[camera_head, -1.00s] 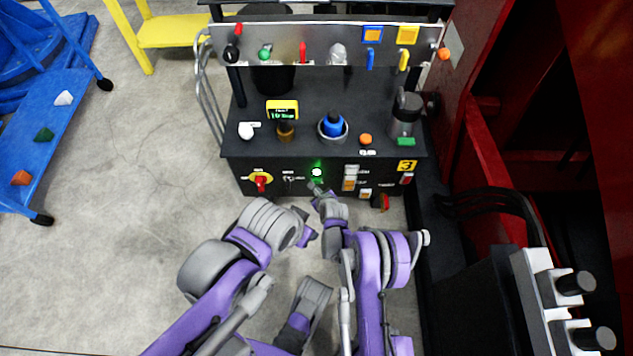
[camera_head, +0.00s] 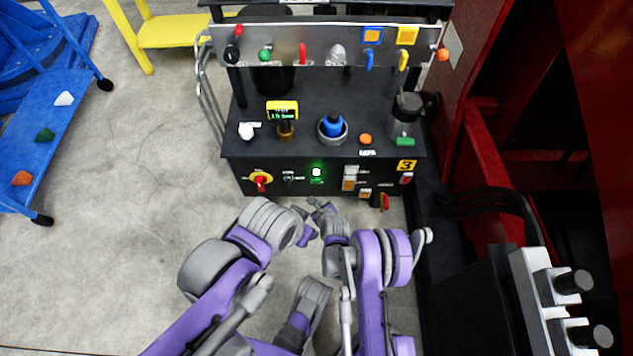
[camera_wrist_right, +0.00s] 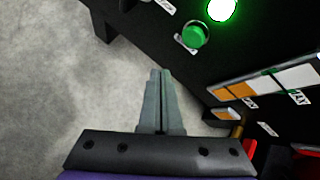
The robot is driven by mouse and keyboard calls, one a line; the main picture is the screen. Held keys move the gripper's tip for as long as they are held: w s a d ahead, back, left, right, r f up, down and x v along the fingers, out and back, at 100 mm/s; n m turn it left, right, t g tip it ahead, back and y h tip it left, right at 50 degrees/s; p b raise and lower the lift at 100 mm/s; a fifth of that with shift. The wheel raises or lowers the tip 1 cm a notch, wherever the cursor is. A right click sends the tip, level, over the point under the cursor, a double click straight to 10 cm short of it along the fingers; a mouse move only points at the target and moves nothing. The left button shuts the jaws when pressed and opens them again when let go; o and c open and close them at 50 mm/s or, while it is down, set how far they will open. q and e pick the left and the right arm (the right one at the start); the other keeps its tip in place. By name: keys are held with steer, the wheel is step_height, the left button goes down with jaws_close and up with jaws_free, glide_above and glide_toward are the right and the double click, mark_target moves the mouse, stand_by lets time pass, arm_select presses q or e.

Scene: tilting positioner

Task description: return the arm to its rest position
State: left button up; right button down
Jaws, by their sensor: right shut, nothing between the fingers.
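My right gripper (camera_head: 318,204) is just in front of the black control panel (camera_head: 222,176), below the lit green lamp (camera_head: 316,172), and apart from the panel. In the right wrist view its two grey fingers (camera_wrist_right: 159,75) are together with nothing between them. The green push button (camera_wrist_right: 195,36) and the glowing lamp (camera_wrist_right: 221,8) sit above the fingertips there. My left gripper (camera_head: 308,236) is left of and below the right one, over the floor, too small and partly hidden to tell its opening.
The panel carries a red-and-yellow rotary switch (camera_head: 261,181) and a red handle (camera_head: 385,202). A blue wheeled cart (camera_head: 45,130) stands at left. Red machinery (camera_head: 485,150) and a black box with knobs (camera_head: 490,290) stand at right. Bare floor (camera_head: 130,230) is free at left.

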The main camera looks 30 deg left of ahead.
stand_by(0.7)
steer(key=w+d+r+n+h, duration=0.2)
steer(key=d+r+n, duration=0.3)
steer(key=d+r, duration=0.75)
steer(key=w+d+r+n+h, duration=0.15)
steer(key=d+r+n, duration=0.45)
steer(key=d+r, duration=0.7)
steer(key=s+d+r+n+h, duration=0.2)
steer(key=s+d+r+n, duration=0.2)
steer(key=s+d+r, duration=0.5)
steer(key=s+d+r+n+g+h, duration=0.1)
steer(key=s+d+n, duration=0.35)
steer(key=s, duration=0.35)
steer(key=s+d+n+g+h, duration=0.1)
steer(key=s+d+n, duration=0.2)
steer(key=s+d, duration=0.3)
arm_select(q)
step_height(320, 180, up, 25)
steer(key=w+t+p, duration=0.1)
steer(key=p, duration=2)
steer(key=shift+w+p, duration=0.15)
steer(key=shift+p, duration=0.25)
arm_select(e)
step_height(320, 180, up, 25)
steer(key=t, duration=0.1)
steer(key=shift+a, duration=0.3)
